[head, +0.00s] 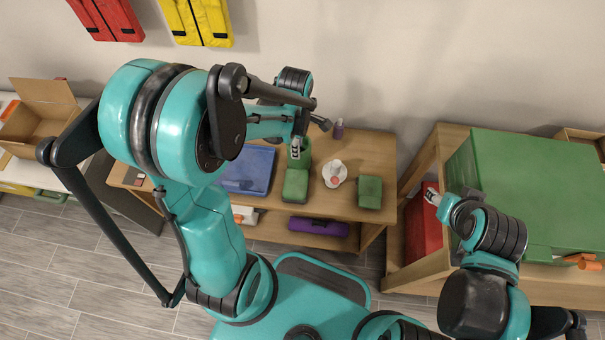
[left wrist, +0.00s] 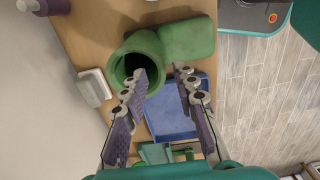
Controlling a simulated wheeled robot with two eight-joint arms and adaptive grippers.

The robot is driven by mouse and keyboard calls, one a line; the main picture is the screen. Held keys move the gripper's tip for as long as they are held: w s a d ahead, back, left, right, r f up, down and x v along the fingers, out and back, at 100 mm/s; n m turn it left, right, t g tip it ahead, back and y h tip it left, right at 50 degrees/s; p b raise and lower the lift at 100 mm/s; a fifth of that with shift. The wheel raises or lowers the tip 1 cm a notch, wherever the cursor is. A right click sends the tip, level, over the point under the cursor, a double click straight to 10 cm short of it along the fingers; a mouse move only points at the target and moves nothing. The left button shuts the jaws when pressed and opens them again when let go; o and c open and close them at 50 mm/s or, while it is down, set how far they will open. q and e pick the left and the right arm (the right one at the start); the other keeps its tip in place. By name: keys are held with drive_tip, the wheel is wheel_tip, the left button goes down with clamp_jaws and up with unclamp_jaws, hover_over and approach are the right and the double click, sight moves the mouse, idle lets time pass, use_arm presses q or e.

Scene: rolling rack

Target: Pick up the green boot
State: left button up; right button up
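The green boot (head: 296,186) stands on the wooden table in the head view, with its upper part partly behind my left gripper (head: 297,147). In the left wrist view the boot (left wrist: 187,40) shows its round dark opening and its foot pointing right. My left gripper (left wrist: 160,73) is open there and empty. One fingertip overlaps the boot's opening and the other is right of the shaft; I cannot tell whether either touches. My right gripper (head: 432,196) is by the right rack, away from the boot; its fingers are too small to read.
The wooden table (head: 375,155) also holds a blue tray (head: 262,158), a white item with a red part (head: 335,173), a green block (head: 370,192) and a purple bottle (head: 338,131). A purple item (head: 318,227) lies below. A green crate (head: 540,190) fills the right rack.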

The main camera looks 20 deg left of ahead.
use_arm(q)
drive_tip(key=b, duration=0.3)
hover_over(298, 166)
wheel_tip(298, 166, down, 5)
drive_tip(key=shift+f, duration=0.2)
drive_tip(key=shift+r, duration=0.1)
clamp_jaws()
